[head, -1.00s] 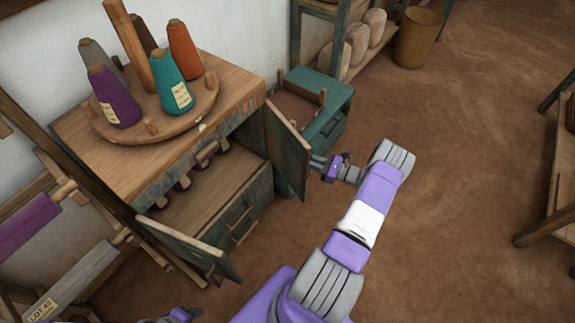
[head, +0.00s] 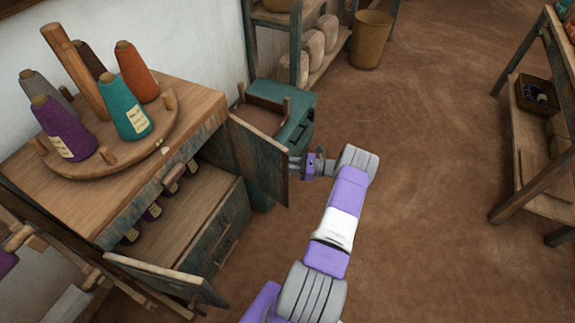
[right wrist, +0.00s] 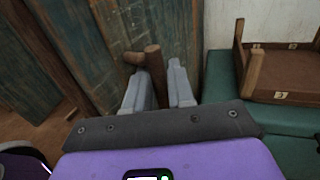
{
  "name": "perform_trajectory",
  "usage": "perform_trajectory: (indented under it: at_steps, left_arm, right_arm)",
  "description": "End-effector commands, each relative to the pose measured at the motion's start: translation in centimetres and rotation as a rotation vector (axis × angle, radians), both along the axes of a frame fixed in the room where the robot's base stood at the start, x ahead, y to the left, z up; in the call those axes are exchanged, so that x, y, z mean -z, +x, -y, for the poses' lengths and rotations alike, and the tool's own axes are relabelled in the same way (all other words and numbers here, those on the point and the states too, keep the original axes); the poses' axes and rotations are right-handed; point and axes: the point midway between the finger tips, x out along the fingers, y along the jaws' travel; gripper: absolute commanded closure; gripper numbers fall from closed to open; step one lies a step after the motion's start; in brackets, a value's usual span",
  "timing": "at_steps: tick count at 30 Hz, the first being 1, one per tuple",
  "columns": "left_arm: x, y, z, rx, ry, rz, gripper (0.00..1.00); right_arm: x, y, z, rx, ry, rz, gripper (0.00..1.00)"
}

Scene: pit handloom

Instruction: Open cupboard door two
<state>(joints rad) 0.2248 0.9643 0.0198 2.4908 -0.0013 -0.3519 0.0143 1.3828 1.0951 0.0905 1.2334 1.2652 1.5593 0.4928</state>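The wooden cupboard (head: 75,215) stands at the left in the head view, and both its doors are swung out. The far door (head: 258,160) stands wide open from the front. The near door (head: 165,278) is also open. My right gripper (head: 305,165) is at the outer face of the far door, near its free edge. In the right wrist view, the fingers of my right gripper (right wrist: 160,88) are closed around a brown wooden door handle (right wrist: 154,65). The door's weathered blue-green boards (right wrist: 105,45) fill the left and middle there. My left gripper is not in view.
A round wooden stand (head: 90,165) with several yarn cones is on the cupboard top. A teal box stand (head: 295,125) is close behind the far door. A basket (head: 370,40) and shelves (head: 275,15) stand at the back. The floor right of my arm is clear up to a rack (head: 535,205).

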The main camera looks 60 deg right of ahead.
Motion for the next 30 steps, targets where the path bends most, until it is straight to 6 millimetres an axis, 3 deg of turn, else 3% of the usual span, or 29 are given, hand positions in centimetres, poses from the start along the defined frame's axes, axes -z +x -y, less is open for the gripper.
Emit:
perform_trajectory:
  at_steps: [3, 13, 24, 30]
  left_arm:
    - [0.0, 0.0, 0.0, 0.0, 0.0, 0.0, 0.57]
    - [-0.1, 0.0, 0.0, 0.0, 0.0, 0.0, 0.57]
    - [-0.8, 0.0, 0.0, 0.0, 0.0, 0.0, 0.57]
    - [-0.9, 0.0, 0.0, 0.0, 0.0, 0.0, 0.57]
  right_arm:
    - [-0.1, 0.2, -0.2, -0.005, 0.002, 0.004, 0.64]
    - [0.0, -0.6, 0.3, 0.0, 0.0, -0.001, 0.64]
    - [0.0, -5.6, 2.7, 0.0, 0.0, 0.0, 0.64]
    - [0.0, -6.8, 3.3, -0.003, 0.0, 0.001, 0.64]
